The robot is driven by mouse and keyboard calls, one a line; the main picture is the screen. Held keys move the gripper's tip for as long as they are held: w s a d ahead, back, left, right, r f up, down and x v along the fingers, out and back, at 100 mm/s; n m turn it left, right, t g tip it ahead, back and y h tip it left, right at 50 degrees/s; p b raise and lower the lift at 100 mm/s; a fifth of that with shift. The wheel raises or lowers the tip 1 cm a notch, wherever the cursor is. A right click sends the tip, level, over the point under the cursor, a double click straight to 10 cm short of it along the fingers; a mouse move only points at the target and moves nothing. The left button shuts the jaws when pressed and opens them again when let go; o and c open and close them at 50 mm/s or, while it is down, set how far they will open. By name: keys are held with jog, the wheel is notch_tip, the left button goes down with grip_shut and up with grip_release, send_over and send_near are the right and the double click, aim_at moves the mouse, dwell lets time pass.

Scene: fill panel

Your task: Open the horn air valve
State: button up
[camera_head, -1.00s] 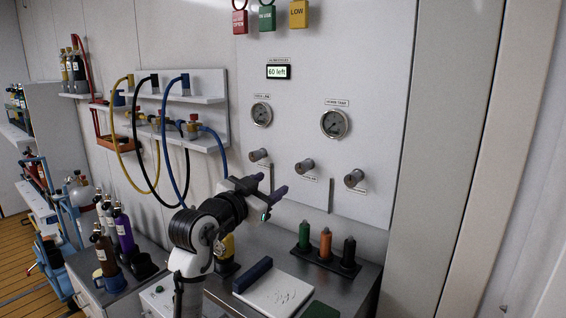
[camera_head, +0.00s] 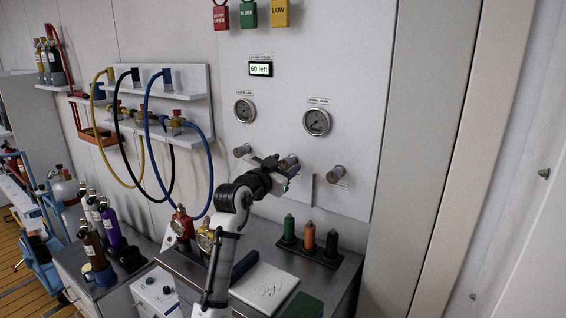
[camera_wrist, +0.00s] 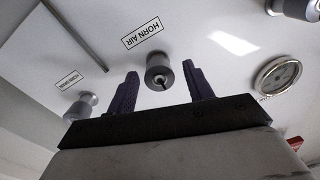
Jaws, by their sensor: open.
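The horn air valve is a grey round knob (camera_wrist: 157,72) on the white panel, with the label "HORN AIR" beside it, upside down in the wrist view. In the head view it is the middle knob (camera_head: 289,161) of three, partly behind my gripper (camera_head: 280,166). My gripper is open, and in the wrist view its two dark fingers (camera_wrist: 160,69) appear on either side of the knob. The knob seems to lie just beyond or between the fingertips; I cannot tell whether they touch. A dark slot or key shape shows on the knob's face.
The "HORN DRAIN" knob (camera_wrist: 80,106) is on one side, another knob (camera_head: 242,151) on the other. Two gauges (camera_head: 317,122) and a display (camera_head: 260,69) reading "60 left" sit above. A steel counter below holds green, orange and black bottles (camera_head: 310,238).

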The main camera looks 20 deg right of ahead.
jog(key=shift+c, duration=0.2)
jog(key=c, duration=0.9)
jog(key=shift+c, duration=0.2)
jog(key=shift+n, duration=0.3)
